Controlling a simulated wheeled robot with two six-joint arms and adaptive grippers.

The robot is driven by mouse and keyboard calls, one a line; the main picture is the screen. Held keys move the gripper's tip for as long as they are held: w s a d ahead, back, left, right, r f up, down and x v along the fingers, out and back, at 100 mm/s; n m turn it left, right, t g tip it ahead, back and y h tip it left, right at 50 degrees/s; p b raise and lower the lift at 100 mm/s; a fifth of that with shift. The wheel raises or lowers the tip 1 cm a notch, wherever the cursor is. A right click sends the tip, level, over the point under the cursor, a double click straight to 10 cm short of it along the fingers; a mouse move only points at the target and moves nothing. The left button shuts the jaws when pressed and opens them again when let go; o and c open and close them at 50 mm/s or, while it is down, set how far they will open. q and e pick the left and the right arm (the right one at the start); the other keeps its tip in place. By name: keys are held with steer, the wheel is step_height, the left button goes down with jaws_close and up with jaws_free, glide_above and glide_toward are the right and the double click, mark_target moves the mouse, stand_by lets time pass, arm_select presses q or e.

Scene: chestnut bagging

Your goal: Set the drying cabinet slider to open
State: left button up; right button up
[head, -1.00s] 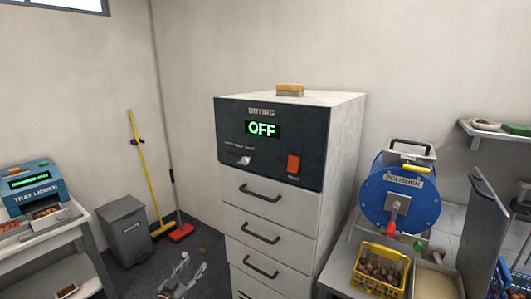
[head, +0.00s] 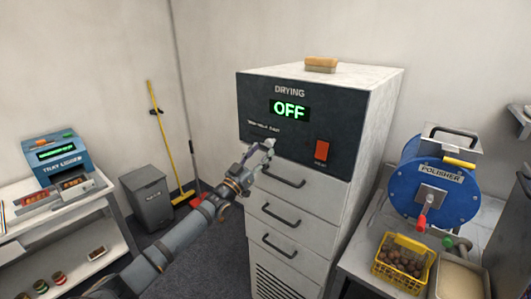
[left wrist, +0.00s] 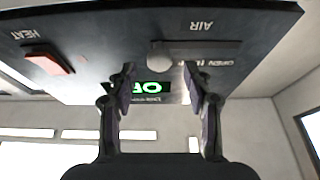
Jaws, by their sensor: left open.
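The drying cabinet (head: 250,92) is tall and pale with a dark front panel and a green display (head: 290,110) reading OFF. The slider knob (left wrist: 160,55), pale and round, shows in the left wrist view, which is upside down. It sits at the picture-left end of its slot (left wrist: 210,48); the OPEN lettering is toward the other end. My left gripper (head: 265,152) is open in front of the panel's lower left. In the left wrist view its fingers (left wrist: 158,78) stand on either side of the knob; contact cannot be told. In the head view the gripper hides the knob.
A red switch (head: 322,149) marked HEAT is right of the slider. Drawer handles (head: 284,177) stick out just below the panel. A brush (head: 321,64) lies on top. The blue polisher (head: 435,185) and a yellow basket (head: 390,270) stand right; the tray lidder (head: 57,158) is left.

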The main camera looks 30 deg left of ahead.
mark_target(271, 142)
arm_select(q)
steer(key=shift+r+p+x, duration=0.2)
steer(key=shift+p+x, duration=0.15)
steer(key=shift+x, duration=0.9)
steer(key=shift+w+f, duration=0.1)
steer(key=shift+w, duration=0.05)
jaws_close()
